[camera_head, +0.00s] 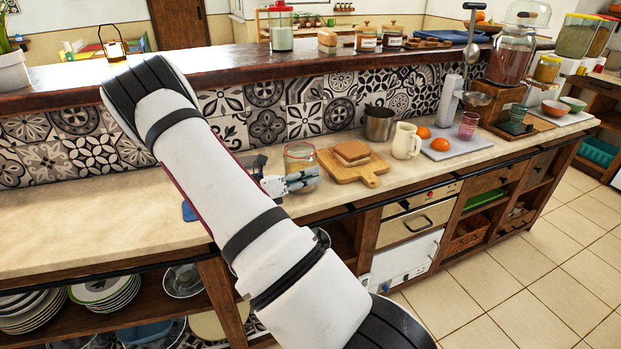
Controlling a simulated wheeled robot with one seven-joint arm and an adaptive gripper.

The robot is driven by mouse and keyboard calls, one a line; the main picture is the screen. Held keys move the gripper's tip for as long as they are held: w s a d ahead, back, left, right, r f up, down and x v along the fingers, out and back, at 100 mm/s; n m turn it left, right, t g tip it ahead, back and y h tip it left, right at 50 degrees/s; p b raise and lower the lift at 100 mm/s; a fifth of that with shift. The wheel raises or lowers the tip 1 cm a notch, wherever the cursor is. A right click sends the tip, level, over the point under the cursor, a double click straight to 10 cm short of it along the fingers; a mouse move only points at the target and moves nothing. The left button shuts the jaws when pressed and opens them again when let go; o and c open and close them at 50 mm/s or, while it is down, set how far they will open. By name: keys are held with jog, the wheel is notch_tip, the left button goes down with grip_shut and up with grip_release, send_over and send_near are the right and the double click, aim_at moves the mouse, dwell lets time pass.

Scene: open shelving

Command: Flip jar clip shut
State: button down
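A clear glass jar (299,156) with a reddish rim stands upright on the counter, left of the cutting board. Its clip is too small to make out, and its lower part is partly hidden by my gripper. My gripper (303,179) is at the near side of the jar, with its grey fingers pointing right. The fingers overlap the jar in this view, so I cannot tell whether they touch it. I cannot tell whether the fingers are open or shut.
A wooden board (371,179) with bread (352,152) lies right of the jar. A cream pitcher (406,141) and metal pot (379,124) stand farther right. A raised ledge (230,70) runs behind. The left counter (80,215) is mostly clear.

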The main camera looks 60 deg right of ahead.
jog(key=shift+w+d+r+n, duration=0.25)
jog(key=shift+w+r+n, duration=0.2)
jog(key=shift+n, duration=1.5)
jog(key=shift+w+d+r+n, duration=0.2)
jog(key=shift+w+r+n, duration=0.25)
jog(key=shift+n, duration=1.55)
jog(key=shift+w+d+r+n, duration=0.25)
jog(key=shift+w+r+n, duration=0.2)
jog(key=shift+n, duration=1.5)
jog(key=c, duration=1.8)
grip_release()
jog(key=shift+r, duration=0.1)
jog(key=shift+c, duration=0.2)
jog(key=v, duration=1.2)
jog(key=shift+s, duration=0.1)
